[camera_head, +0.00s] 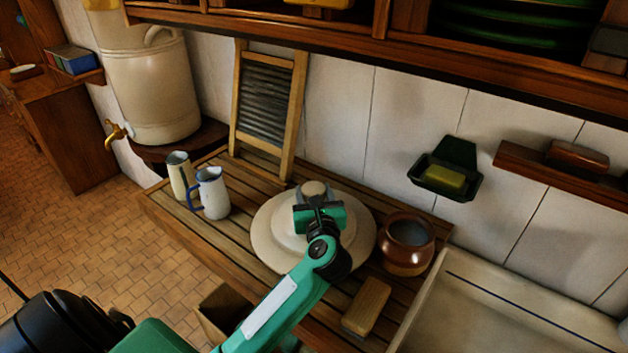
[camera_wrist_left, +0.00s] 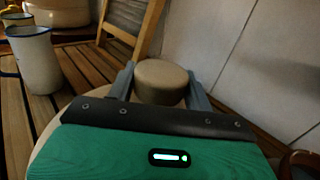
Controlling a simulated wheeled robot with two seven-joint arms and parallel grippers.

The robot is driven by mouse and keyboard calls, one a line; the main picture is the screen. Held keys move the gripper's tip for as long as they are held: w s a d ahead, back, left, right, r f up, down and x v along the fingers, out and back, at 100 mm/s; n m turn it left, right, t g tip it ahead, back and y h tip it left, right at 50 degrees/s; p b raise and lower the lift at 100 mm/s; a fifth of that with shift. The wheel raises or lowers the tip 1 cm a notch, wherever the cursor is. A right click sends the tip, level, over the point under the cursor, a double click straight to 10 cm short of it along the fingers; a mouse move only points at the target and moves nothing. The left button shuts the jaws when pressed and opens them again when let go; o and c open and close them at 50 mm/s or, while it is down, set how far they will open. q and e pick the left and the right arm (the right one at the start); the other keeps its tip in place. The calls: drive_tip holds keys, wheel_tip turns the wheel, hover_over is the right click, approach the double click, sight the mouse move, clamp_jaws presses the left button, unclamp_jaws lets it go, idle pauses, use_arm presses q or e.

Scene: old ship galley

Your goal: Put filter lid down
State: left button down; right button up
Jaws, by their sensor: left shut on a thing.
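The filter lid (camera_head: 268,237) is a broad, round, cream stoneware disc with a raised middle and a knob. It is level over the slatted wooden drainboard; I cannot tell whether its rim fully touches the slats. My left gripper (camera_head: 317,198) is shut on the knob, which shows between the two fingers in the left wrist view (camera_wrist_left: 161,82). My gripper and forearm hide part of the lid. The large stoneware filter (camera_head: 150,90) with a brass tap stands at the back left. My right gripper is not in view.
Two enamel jugs (camera_head: 210,194) stand left of the lid. A washboard (camera_head: 266,105) leans on the wall behind. A brown pot (camera_head: 407,246) stands close on the right, with a wooden block (camera_head: 366,306) in front of it. A sink (camera_head: 480,310) lies further right.

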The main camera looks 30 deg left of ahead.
use_arm(q)
drive_tip(key=shift+f, duration=0.65)
drive_tip(key=c, duration=0.6)
unclamp_jaws()
drive_tip(key=shift+f, duration=0.15)
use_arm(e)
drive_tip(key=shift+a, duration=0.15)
